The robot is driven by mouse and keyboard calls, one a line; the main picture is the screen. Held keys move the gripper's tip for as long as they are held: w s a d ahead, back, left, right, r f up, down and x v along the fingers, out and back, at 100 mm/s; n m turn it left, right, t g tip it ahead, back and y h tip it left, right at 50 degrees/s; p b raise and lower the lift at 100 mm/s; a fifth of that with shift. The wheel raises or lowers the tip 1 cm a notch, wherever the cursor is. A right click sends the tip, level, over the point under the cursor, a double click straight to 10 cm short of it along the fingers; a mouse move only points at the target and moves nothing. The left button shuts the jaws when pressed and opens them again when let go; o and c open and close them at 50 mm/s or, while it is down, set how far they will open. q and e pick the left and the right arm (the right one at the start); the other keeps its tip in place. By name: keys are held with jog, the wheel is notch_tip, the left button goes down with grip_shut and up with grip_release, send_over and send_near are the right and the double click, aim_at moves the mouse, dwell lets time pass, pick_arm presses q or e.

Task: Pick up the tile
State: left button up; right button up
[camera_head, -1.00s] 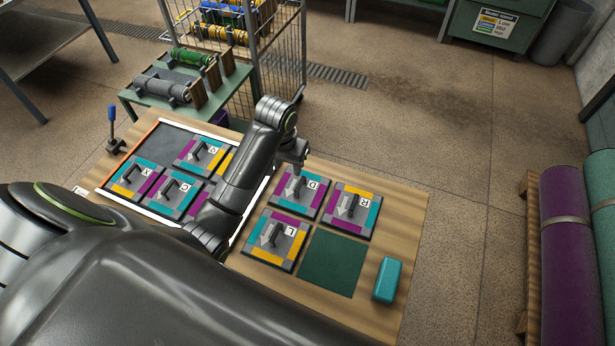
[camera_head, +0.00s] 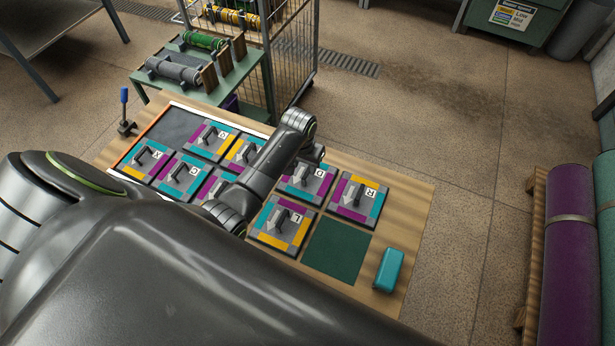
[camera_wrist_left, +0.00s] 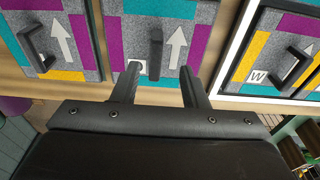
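Three loose tiles with black handles lie on the wooden table: tile D (camera_head: 303,191), tile R (camera_head: 354,201) and tile L (camera_head: 282,225). My left gripper (camera_head: 314,153) is at the far edge of tile D and partly hides it. In the left wrist view, my left gripper (camera_wrist_left: 159,80) is open and empty. Its two fingers stand apart near tile D (camera_wrist_left: 180,15), with the upright handle (camera_wrist_left: 155,48) in line with the gap. The left finger partly covers the letter label. Tile R (camera_wrist_left: 80,20) is to the left there. My right gripper is not in view.
A white-edged tray (camera_head: 170,103) with several tiles lies left of the loose ones; its tile W (camera_wrist_left: 260,60) shows at right in the wrist view. A green square (camera_head: 337,250) is bare. A teal block (camera_head: 388,270) sits at the table's right end.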

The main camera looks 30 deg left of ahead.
aim_at(307, 171)
pick_arm(q)
jog(key=shift+w+d+f+p, duration=0.1)
jog(key=shift+w+f+p, duration=0.1)
jog(key=shift+f, duration=0.65)
jog(key=shift+w+d+f+p, duration=0.1)
jog(key=shift+w+f, duration=0.1)
jog(key=shift+f, duration=0.7)
jog(key=shift+w+d+f+p, duration=0.1)
jog(key=shift+w+f, duration=0.1)
jog(key=shift+f, duration=0.65)
grip_shut()
